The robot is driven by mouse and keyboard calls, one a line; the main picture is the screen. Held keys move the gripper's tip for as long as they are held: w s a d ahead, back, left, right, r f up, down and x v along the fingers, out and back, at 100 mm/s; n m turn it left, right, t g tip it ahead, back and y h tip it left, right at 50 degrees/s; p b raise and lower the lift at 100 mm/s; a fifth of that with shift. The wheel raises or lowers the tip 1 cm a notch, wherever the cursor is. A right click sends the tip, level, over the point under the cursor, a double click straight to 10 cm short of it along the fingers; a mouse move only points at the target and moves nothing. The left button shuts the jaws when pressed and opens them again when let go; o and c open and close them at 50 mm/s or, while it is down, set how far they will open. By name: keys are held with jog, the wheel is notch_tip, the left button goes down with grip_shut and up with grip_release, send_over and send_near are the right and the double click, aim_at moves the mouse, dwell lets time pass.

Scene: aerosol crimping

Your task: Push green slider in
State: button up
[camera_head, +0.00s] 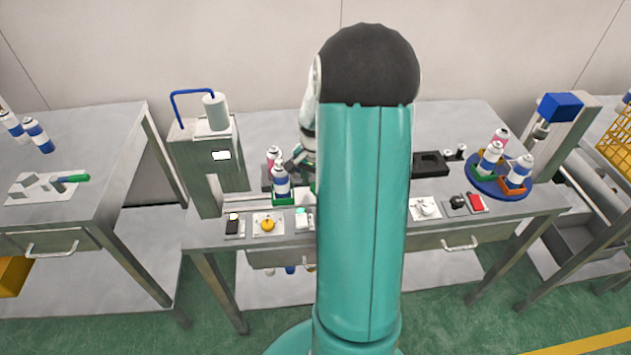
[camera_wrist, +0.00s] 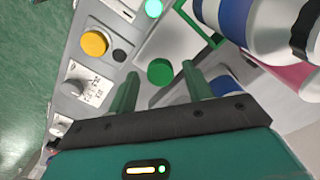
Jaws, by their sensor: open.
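A green holder (camera_head: 284,201), which looks like the green slider, sits under a blue and white can (camera_head: 281,180) on the middle table, left of my arm. In the wrist view a green frame (camera_wrist: 211,41) shows beside a blue and white can, at the upper right. My gripper (camera_wrist: 160,69) is open, its two green fingers apart and with nothing between them. A round green button (camera_wrist: 160,72) shows beyond the gap between the fingertips. The frame lies up and to the right of the right finger. My arm hides part of this area in the head view.
A yellow knob (camera_wrist: 94,43) and a lit green button (camera_wrist: 153,8) are in the wrist view. A grey machine with a white cylinder (camera_head: 215,111) stands at the left of the middle table. A blue turntable (camera_head: 484,188) with cans is at the right.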

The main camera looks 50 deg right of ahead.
aim_at(285, 184)
jog(key=shift+c, duration=0.2)
grip_shut()
jog(key=shift+w+a, duration=1.4)
jog(key=shift+a, duration=0.2)
jog(key=shift+w+a, duration=1.35)
jog(key=shift+a, duration=0.25)
jog(key=shift+o, duration=0.2)
grip_release()
notch_tip(285, 184, up, 14)
jog(key=shift+f, duration=0.1)
